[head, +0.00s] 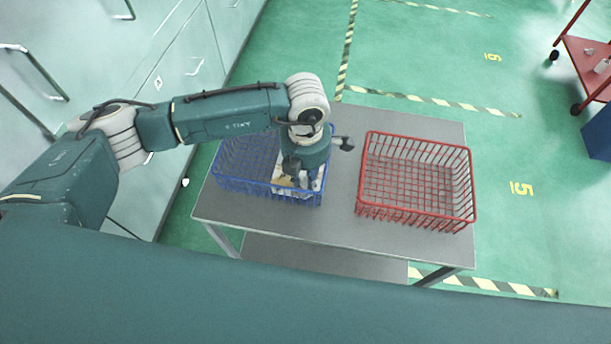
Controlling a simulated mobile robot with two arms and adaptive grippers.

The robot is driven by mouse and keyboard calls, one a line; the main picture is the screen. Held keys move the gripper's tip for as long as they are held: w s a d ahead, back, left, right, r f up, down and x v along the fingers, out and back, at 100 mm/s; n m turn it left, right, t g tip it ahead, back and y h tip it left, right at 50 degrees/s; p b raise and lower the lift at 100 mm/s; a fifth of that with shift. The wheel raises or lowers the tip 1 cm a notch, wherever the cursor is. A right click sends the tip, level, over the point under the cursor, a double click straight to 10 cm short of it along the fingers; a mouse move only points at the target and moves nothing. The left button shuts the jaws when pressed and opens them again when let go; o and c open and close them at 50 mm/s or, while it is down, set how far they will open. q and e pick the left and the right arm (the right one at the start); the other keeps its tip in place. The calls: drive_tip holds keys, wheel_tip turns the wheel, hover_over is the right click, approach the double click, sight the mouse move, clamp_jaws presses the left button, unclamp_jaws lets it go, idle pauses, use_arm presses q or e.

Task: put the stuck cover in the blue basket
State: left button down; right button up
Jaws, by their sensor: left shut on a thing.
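The blue basket (240,172) is a wire basket on the left part of a grey table. My left gripper (297,180) points down at the right end of the blue basket, with the arm reaching in from the left. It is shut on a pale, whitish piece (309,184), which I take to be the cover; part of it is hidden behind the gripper. The piece shows at or inside the basket's right end; I cannot tell whether it touches the bottom. My right gripper is not in view.
A red wire basket (466,185) stands empty on the right side of the grey table (343,222). Grey cabinets (190,60) stand at the left. A red cart (583,62) is at the far right. Green floor with striped lines is open behind the table.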

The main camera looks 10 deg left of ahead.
use_arm(q)
drive_tip(key=shift+f, duration=0.1)
drive_tip(key=c, duration=1.5)
unclamp_jaws()
drive_tip(key=shift+r+b, duration=1.55)
drive_tip(key=shift+r, duration=4.6)
